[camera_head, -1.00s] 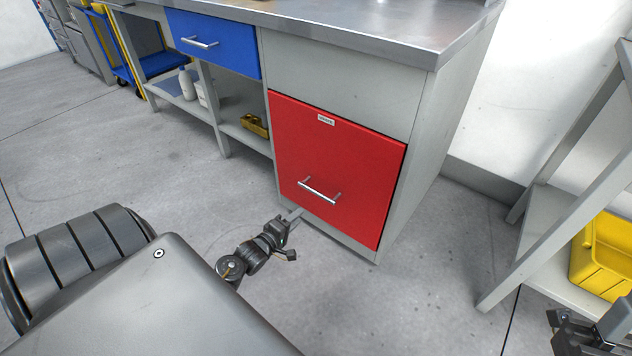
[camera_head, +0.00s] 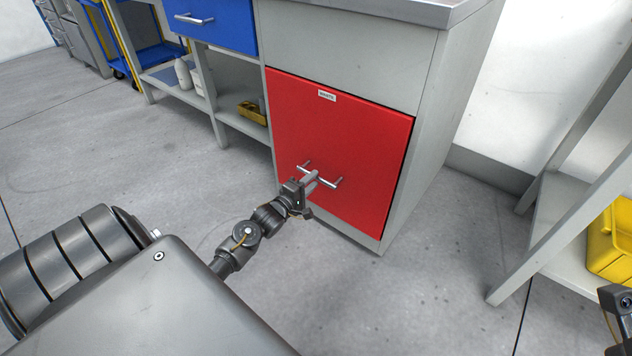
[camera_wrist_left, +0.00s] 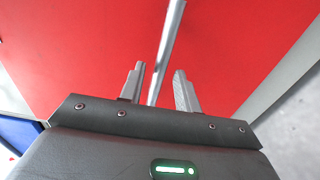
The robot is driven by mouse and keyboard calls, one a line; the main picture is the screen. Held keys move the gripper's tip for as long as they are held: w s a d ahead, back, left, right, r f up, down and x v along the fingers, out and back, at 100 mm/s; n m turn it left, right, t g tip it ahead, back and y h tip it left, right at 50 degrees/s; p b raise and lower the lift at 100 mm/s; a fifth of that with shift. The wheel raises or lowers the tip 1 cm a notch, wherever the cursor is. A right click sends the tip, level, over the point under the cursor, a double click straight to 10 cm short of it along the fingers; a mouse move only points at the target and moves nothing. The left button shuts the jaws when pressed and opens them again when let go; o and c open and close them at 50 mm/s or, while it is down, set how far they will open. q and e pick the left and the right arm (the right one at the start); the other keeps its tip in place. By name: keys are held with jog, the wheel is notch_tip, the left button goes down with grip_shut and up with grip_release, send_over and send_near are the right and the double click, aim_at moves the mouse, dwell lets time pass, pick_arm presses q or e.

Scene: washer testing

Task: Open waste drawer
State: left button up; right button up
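The waste drawer (camera_head: 350,127) is a red front with a small white label near its top, low in the grey cabinet. It looks closed, flush with the cabinet. Its metal bar handle (camera_head: 331,182) is partly hidden by my left gripper (camera_head: 311,179), which is at the handle's middle. In the left wrist view, the two fingers of my left gripper (camera_wrist_left: 157,88) stand apart, with the handle bar (camera_wrist_left: 167,45) running between them. A gap shows between the bar and the right finger. Part of my right arm shows at the lower right edge; its fingers are not visible.
A blue drawer (camera_head: 225,24) is at the upper left, above open shelves with white bottles (camera_head: 184,74) and a yellow item (camera_head: 252,112). A grey rack with a yellow bin (camera_head: 612,240) stands at the right. The floor before the cabinet is clear.

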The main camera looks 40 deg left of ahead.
pick_arm(q)
jog(key=shift+w+b, duration=0.4)
jog(key=shift+w, duration=1)
jog(key=shift+c, duration=0.3)
grip_shut()
